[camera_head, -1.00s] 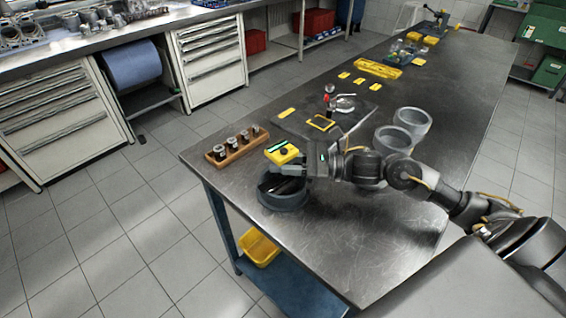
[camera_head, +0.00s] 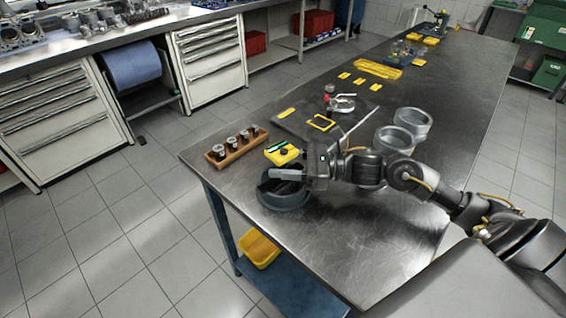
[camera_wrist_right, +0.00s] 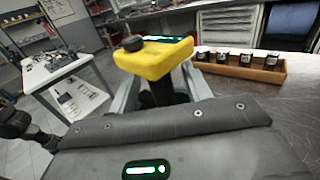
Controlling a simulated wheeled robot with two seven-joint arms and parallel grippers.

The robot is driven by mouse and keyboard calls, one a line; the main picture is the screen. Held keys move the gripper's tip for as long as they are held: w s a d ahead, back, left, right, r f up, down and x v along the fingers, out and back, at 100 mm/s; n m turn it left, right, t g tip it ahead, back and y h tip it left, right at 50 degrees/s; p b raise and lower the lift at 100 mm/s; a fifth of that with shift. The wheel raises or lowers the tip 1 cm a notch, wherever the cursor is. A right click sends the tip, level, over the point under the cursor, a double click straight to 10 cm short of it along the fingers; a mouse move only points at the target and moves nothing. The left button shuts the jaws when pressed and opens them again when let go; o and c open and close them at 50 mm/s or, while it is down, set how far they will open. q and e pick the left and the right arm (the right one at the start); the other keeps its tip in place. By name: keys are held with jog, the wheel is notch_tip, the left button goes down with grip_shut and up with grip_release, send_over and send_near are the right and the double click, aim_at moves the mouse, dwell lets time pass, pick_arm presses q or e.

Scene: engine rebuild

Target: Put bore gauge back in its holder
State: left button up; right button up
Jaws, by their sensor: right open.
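The bore gauge (camera_head: 283,153) has a yellow head with a dark round knob and a dark stem below. It stands upright at the near left end of the steel table, above a dark round holder (camera_head: 284,199). How deep its stem sits in the holder is hidden. My right gripper (camera_head: 285,174) is open just under the yellow head. In the right wrist view its fingers (camera_wrist_right: 161,92) lie on both sides of the stem, below the yellow head (camera_wrist_right: 152,60). My left gripper is not in view.
Two grey rings (camera_head: 411,122) stand to the right, close to my right arm. A dark mat with a yellow-framed item (camera_head: 320,122) lies farther back. The table's near edge is close to the holder.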

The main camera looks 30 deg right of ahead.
jog(key=shift+f, duration=0.1)
jog(key=shift+d, duration=0.15)
jog(key=v, duration=0.1)
jog(key=b+v, duration=0.1)
jog(key=v, duration=0.1)
jog(key=b+v, duration=0.1)
jog(key=v, duration=0.1)
jog(key=shift+s+d+f, duration=0.15)
jog(key=shift+s+f, duration=0.05)
jog(key=shift+f, duration=0.05)
jog(key=b+v, duration=0.1)
jog(key=v, duration=0.2)
jog(key=shift+r, duration=0.15)
jog(key=shift+v, duration=0.9)
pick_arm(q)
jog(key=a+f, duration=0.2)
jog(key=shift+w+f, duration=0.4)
pick_arm(e)
jog(key=shift+d+r, duration=0.15)
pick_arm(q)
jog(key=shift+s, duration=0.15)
